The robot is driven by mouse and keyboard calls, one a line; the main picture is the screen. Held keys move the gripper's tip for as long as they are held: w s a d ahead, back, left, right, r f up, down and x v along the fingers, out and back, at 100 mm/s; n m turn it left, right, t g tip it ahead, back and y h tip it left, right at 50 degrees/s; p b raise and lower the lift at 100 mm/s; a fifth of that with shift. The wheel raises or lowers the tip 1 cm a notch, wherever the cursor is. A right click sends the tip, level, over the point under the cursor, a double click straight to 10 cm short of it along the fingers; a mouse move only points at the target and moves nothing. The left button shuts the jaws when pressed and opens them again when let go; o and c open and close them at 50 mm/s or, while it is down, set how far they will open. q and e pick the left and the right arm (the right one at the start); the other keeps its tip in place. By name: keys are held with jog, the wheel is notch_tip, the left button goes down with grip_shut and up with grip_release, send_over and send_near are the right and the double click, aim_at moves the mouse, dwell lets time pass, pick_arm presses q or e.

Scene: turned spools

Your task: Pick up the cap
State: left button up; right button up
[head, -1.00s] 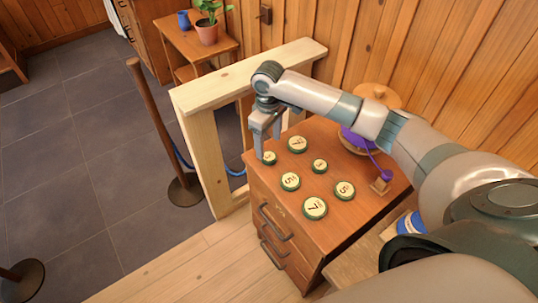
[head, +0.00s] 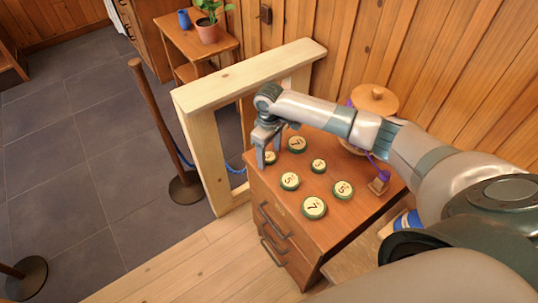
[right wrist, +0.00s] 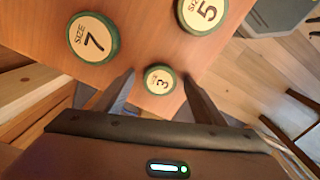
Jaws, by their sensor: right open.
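Several round caps with dark green rims and cream numbered faces lie on the wooden drawer cabinet. A small cap marked 3 (right wrist: 160,80) lies between the spread fingertips of my right gripper (right wrist: 158,74), with a gap on each side. In the head view this small cap (head: 270,157) is partly hidden by my right gripper (head: 266,157), which is low over the cabinet's left corner, open and empty. Larger caps marked 7 (head: 297,144) and 5 (head: 290,181) lie close by. My left gripper is not in view.
Another small cap (head: 318,166), a 5 cap (head: 343,189) and a 7 cap (head: 314,207) share the cabinet top (head: 330,225). A pale wooden frame (head: 205,150) stands just left of the cabinet. A round-lidded object (head: 374,99) stands at the back right.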

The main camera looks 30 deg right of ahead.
aim_at(269, 156)
jog(key=shift+f, duration=0.15)
dwell(0.3)
jog(key=c, duration=1.1)
jog(key=shift+r+b, duration=0.35)
jog(key=shift+r, duration=0.35)
notch_tip(269, 156, up, 2)
jog(key=shift+w+r+b, duration=0.1)
jog(key=shift+r+b, duration=0.05)
jog(key=shift+b, duration=0.35)
jog(key=s+d+r+b, duration=0.1)
jog(key=s+d+r, duration=0.1)
jog(key=s, duration=0.1)
jog(key=s+d+r, duration=0.2)
jog(key=s+r, duration=0.1)
jog(key=s+d+r+b, duration=0.1)
jog(key=s+d+r, duration=0.1)
jog(key=s+d, duration=0.1)
jog(key=shift+s+r+b, duration=0.2)
jog(key=shift+s+b, duration=0.1)
